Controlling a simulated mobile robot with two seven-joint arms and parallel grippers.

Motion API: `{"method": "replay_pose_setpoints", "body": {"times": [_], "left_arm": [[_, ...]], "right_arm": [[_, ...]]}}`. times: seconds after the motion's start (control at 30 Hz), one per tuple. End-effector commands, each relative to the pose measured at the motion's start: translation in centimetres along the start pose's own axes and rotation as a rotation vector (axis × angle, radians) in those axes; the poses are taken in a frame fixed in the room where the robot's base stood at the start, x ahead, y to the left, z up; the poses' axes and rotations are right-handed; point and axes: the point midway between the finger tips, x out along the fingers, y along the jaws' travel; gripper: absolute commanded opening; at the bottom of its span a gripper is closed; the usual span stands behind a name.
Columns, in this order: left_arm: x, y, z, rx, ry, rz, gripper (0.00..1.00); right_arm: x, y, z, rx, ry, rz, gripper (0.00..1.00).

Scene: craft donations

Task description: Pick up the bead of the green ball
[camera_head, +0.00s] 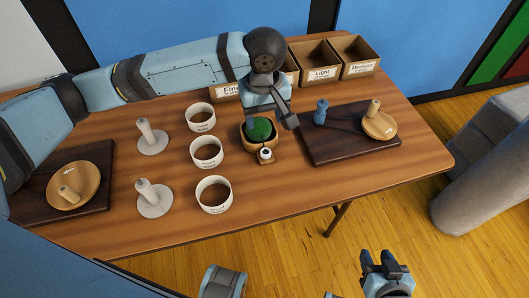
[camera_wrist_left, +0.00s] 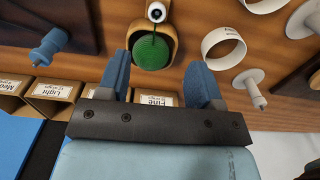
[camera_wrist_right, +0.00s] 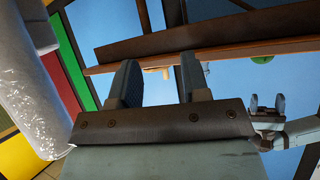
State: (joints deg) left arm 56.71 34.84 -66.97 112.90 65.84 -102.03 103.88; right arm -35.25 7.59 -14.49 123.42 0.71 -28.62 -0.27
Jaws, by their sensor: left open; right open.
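The green ball (camera_head: 260,129) sits in a small wooden holder (camera_head: 247,143). Its white bead (camera_head: 265,153), with a dark centre, rests at the holder's near end. In the left wrist view a dark cord runs from the ball (camera_wrist_left: 152,55) to the bead (camera_wrist_left: 156,12). My left gripper (camera_head: 270,119) is open and empty above the ball, its fingers spread to either side; the bead lies beyond the fingertips. My right gripper (camera_head: 384,258) is open and empty, in front of the table and away from the ball and bead.
White labelled cups (camera_head: 206,152) and pale pegs on round bases (camera_head: 153,141) stand left of the holder. A dark board (camera_head: 340,148) at right carries a blue peg (camera_head: 321,111) and a wooden dish (camera_head: 380,126). Labelled boxes (camera_head: 355,57) line the back. Another dish (camera_head: 73,186) is far left.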

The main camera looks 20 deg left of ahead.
Motion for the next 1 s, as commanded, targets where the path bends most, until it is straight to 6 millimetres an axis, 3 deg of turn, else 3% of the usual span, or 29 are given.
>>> {"method": "replay_pose_setpoints", "body": {"times": [0.4, 0.67, 1.0], "left_arm": [[7.3, -0.1, 0.0, -0.004, 0.000, -0.005, 0.60], [8.9, 0.0, 0.0, -0.002, 0.001, -0.003, 0.60], [13.4, 0.3, -0.1, -0.001, 0.002, -0.004, 0.60]], "right_arm": [[0.6, -0.1, 0.6, 0.006, 0.018, -0.009, 0.43], [0.4, -0.3, -0.1, 0.010, 0.037, -0.014, 0.43], [1.0, -0.5, 0.6, 0.020, 0.050, -0.027, 0.43]]}}
